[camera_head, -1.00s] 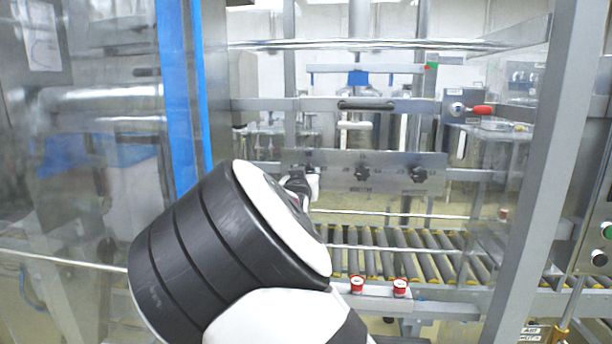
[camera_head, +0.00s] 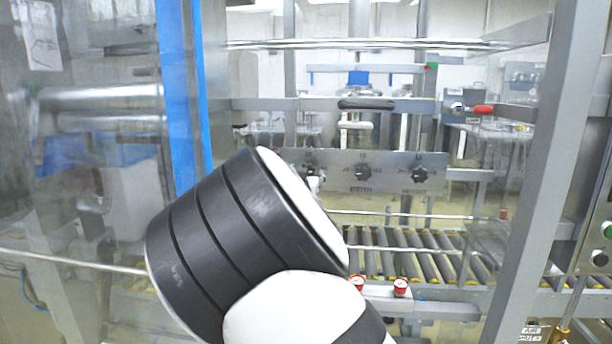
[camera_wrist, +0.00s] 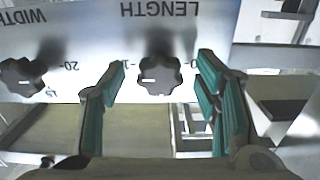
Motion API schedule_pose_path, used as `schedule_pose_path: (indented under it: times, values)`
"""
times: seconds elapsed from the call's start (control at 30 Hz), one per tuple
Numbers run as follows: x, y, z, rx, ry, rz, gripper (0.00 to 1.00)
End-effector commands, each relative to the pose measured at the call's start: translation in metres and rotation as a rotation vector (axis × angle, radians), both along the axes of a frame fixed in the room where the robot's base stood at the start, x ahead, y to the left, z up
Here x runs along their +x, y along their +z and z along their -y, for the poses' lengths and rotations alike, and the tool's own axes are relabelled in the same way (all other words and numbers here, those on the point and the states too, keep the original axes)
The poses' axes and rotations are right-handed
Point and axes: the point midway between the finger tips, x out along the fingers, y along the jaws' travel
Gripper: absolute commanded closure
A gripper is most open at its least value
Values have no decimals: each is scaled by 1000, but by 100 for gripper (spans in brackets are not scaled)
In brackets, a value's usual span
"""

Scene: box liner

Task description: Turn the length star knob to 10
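The length star knob (camera_wrist: 157,75) is black and lobed with a short white mark. In the wrist view it sits under the upside-down LENGTH label, between my two fingers. My gripper (camera_wrist: 161,78) is open, with green-padded fingers on either side of the knob; I see a gap to each and cannot tell its depth. Part of the scale beside the knob is covered, so its exact setting is unclear. The width star knob (camera_wrist: 22,77) is to the left. In the head view, my arm partly hides the left end of the knob panel (camera_head: 390,161).
In the head view, more star knobs (camera_head: 362,173) sit along the panel. A roller conveyor (camera_head: 430,262) and a red button (camera_head: 400,287) are below it. A grey frame post (camera_head: 545,170) stands at the right, and a blue strip (camera_head: 185,100) at the left.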

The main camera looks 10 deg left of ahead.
Motion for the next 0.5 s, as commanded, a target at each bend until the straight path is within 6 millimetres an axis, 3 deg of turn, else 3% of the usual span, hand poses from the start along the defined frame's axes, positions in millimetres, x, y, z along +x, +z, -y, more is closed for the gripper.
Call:
schedule_pose_path:
  times: [0.27, 0.5]
  values:
    - [-2, 2, 0, 0, 0, 4, 43]
    - [-32, 2, -1, 2, 2, 2, 43]
